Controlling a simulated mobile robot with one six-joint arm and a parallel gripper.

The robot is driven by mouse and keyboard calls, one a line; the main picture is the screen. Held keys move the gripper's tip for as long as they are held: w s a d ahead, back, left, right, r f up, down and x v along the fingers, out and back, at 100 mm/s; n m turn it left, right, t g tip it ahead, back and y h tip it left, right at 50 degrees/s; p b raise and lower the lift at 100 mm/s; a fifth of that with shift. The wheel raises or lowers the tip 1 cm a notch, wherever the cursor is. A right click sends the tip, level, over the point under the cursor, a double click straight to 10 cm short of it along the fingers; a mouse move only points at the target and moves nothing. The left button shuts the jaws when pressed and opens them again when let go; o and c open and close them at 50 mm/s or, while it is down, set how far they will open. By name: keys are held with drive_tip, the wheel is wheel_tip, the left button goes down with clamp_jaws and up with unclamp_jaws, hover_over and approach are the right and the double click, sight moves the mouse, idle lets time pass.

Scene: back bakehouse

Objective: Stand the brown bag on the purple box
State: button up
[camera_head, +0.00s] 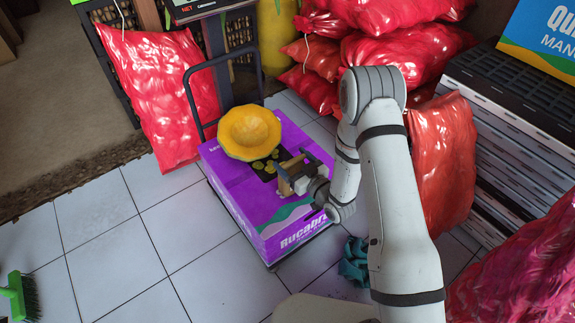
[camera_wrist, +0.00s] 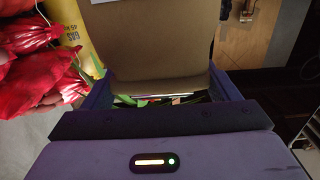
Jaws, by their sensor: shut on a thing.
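The purple box (camera_head: 231,184) stands on a low trolley in the middle of the head view, with printed lettering on its sides. My gripper (camera_head: 296,178) is over the right part of the box top and is shut on the brown bag (camera_head: 284,186). The bag is small and looks roughly upright between the jaws. In the wrist view the bag (camera_wrist: 155,45) fills the upper middle, between the two fingers of my gripper (camera_wrist: 165,90). The gripper hides part of the bag. I cannot tell whether its base touches the box.
A yellow bowl-shaped thing (camera_head: 250,132) sits on the back of the box, left of the bag. The trolley handle (camera_head: 187,85) rises behind. Red sacks (camera_head: 163,90) stand at the back and right (camera_head: 443,165).

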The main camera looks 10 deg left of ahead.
drive_tip(key=shift+f, duration=0.75)
drive_tip(key=o, duration=2)
drive_tip(key=shift+f, duration=0.1)
drive_tip(key=shift+c, duration=0.2)
